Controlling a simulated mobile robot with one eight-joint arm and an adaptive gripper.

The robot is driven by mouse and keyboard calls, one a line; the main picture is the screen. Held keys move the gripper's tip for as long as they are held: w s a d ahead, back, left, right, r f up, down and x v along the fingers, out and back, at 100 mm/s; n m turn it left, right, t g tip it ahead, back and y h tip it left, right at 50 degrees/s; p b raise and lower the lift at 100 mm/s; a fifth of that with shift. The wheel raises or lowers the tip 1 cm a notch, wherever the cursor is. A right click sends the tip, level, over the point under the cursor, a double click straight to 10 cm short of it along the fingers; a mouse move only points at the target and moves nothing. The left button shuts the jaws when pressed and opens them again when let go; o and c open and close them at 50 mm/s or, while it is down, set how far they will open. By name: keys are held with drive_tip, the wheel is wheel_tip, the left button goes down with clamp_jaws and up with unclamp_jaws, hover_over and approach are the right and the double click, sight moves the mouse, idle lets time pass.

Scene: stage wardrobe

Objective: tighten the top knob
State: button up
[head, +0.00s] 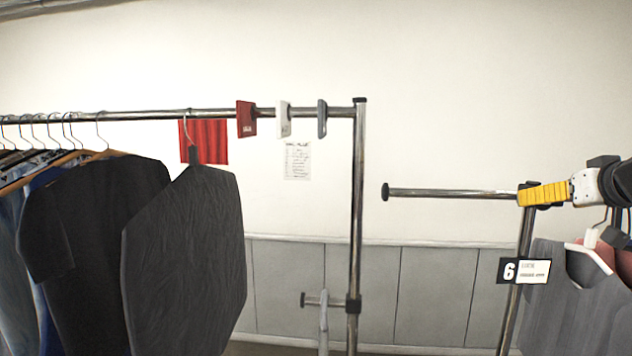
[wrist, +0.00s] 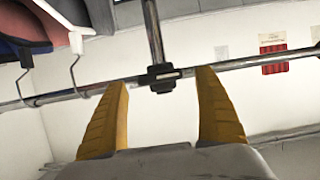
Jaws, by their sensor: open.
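A black clamp fitting (wrist: 161,77) joins a chrome post and a horizontal rail; it appears between my fingertips in the wrist view, ahead of them. In the head view this black fitting (head: 528,186) shows at the top of the right rack's post, partly hidden behind my fingers. I cannot clearly make out a separate knob on it. My gripper (head: 523,196), with yellow ridged fingers, reaches in from the right at rail height. In the wrist view its fingers are spread wide with nothing held. I cannot tell whether they touch the fitting.
Grey clothing on a white hanger (head: 588,250) and a number 6 tag (head: 509,270) hang close below my gripper. The left rack's post (head: 357,220) has a lower black clamp (head: 353,304). Dark garments (head: 105,225) fill the left. A bare rail (head: 450,193) extends left of the fitting.

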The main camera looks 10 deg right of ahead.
drive_tip(key=shift+x, duration=1.1)
drive_tip(key=shift+c, duration=0.2)
drive_tip(key=c, duration=1.1)
drive_tip(key=shift+c, duration=0.2)
